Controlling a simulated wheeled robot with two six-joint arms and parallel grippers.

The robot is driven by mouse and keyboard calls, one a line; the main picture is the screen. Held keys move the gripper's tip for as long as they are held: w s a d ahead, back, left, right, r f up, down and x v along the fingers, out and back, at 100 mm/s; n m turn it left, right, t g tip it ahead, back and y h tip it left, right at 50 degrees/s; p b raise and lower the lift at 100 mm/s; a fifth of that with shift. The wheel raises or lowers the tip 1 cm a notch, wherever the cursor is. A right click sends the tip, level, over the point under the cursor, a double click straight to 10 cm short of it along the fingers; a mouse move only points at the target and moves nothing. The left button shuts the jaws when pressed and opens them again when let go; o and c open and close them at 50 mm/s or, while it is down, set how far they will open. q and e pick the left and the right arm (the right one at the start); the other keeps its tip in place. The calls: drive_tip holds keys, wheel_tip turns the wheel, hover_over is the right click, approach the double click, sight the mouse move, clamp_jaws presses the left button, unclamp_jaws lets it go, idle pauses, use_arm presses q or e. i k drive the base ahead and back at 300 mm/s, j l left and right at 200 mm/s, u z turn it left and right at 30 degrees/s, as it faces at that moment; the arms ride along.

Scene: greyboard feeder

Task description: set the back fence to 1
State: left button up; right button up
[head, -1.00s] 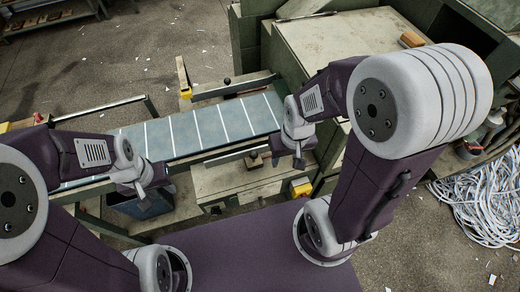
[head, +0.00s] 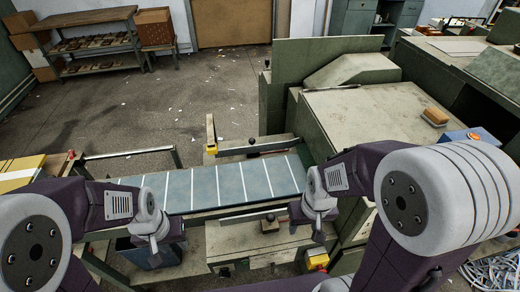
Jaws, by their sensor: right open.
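The back fence (head: 262,147) is a dark bar along the far edge of the blue-grey feed table (head: 205,188), with a black knob (head: 251,141) on it. White lines cross the feed table; no numbers are readable on them. A similar front fence (head: 240,212) with a dark knob (head: 270,217) lies along the near edge. My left gripper (head: 154,243) hangs over the near left part of the table, and its jaw gap cannot be made out. My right gripper (head: 307,232) is open near the table's right end, apart from both fences.
A yellow-ended post (head: 211,135) stands behind the table. The green machine body (head: 360,115) is at the right, with a brush-like block (head: 435,116) on top. A yellow stack (head: 22,172) is at the left. The floor behind is open.

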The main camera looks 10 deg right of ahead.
sight(251, 151)
drive_tip(key=i+u, duration=0.1)
drive_tip(key=u, duration=0.25)
drive_tip(key=i+u, duration=0.15)
drive_tip(key=u, duration=0.2)
drive_tip(key=i+u, duration=0.1)
drive_tip(key=u, duration=0.25)
